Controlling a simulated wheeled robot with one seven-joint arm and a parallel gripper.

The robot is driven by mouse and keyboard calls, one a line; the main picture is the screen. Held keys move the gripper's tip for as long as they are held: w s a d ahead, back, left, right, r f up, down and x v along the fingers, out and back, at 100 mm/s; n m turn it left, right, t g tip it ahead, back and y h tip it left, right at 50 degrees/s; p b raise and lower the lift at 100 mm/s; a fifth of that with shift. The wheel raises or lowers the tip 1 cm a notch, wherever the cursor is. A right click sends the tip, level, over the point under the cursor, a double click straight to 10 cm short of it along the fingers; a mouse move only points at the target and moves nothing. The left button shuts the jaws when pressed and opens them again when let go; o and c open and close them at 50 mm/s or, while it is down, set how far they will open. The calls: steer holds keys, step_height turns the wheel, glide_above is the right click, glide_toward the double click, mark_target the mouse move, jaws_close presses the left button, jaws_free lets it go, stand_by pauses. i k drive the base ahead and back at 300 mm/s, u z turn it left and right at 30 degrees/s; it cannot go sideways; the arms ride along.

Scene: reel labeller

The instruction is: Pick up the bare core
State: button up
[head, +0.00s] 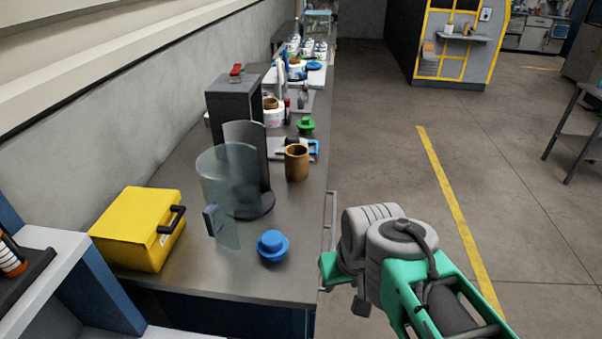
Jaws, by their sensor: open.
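The bare core (297,163) is a short brown cardboard tube, standing upright on the grey bench near its right edge. Its dark hollow top is visible. My gripper (343,287) is at the lower right, off the bench's front right edge, nearer to me than the core. It is open, with nothing seen between its fingers, and clearly apart from the core. My arm partly hides the gripper.
A clear curved guard (222,190) on a dark round base stands left of the core. A blue knobbed cap (272,246) lies nearer, a green one (306,125) just beyond. A yellow case (137,228) sits at left. The floor right of the bench is open.

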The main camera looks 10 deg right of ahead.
mark_target(297, 163)
steer(key=z, duration=1.15)
steer(key=i, duration=2.5)
steer(key=u, duration=5)
